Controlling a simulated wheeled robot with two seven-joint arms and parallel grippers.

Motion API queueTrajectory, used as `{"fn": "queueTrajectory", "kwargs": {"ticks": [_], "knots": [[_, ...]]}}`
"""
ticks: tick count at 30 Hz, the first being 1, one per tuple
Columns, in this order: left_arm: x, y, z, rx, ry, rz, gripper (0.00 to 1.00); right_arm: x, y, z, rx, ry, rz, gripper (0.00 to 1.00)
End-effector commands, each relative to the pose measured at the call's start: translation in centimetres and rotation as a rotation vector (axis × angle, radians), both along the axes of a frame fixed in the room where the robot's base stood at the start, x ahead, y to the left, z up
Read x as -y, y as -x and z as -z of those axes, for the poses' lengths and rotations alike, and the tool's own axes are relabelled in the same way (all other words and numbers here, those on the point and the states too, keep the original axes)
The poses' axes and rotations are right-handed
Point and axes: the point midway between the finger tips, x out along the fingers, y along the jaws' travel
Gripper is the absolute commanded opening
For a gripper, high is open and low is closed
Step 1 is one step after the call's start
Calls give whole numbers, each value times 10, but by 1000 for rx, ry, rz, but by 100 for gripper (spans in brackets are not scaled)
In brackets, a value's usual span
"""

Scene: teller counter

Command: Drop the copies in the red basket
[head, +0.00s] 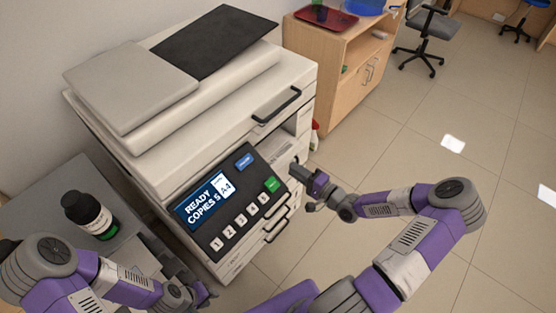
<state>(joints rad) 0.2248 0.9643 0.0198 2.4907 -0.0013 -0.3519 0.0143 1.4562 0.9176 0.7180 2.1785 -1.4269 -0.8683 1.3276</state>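A large white copier (200,110) stands in the middle left, and its screen (203,203) reads "READY COPIES 5" and "A4". The copier has an output slot (287,146) on its right side; I cannot make out any sheets in it. A shallow red tray-like container (326,17) sits on the wooden cabinet at the top; no other red basket shows. My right gripper (304,186) is beside the copier's front, right of the button panel and below the slot. My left gripper (205,290) is low, at the copier's lower left front. I cannot tell whether either gripper is open.
A blue container (364,6) stands beside the red one on the wooden cabinet (350,65). A dark bottle (88,214) stands on a grey surface (62,200) left of the copier.

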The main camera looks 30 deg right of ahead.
Motion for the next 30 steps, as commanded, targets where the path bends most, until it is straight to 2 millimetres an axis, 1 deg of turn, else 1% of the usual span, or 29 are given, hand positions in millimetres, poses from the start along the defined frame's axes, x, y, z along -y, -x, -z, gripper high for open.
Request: {"fn": "queueTrajectory", "kwargs": {"ticks": [1, 6, 12, 18, 27, 28, 30], "knots": [[0, 0, 5, 0, 0, 0, 32, -4, -8, 2, 2, 0, -2, 20], [0, 0, 12, 0, 0, 0, 32, -14, -31, 2, 1, 0, -2, 20], [0, 0, 16, 0, 0, 0, 32, -22, -53, 1, 1, 2, -1, 20], [0, 0, 17, 0, 0, 0, 32, -27, -64, 1, -2, 1, 0, 20], [0, 0, 17, 0, 0, 0, 32, -27, -65, 1, -2, 1, 1, 20], [0, 0, 17, 0, 0, 0, 32, -27, -65, 1, -2, 1, 1, 19], [0, 0, 17, 0, 0, 0, 32, -27, -65, 1, -2, 1, 1, 14]]}}
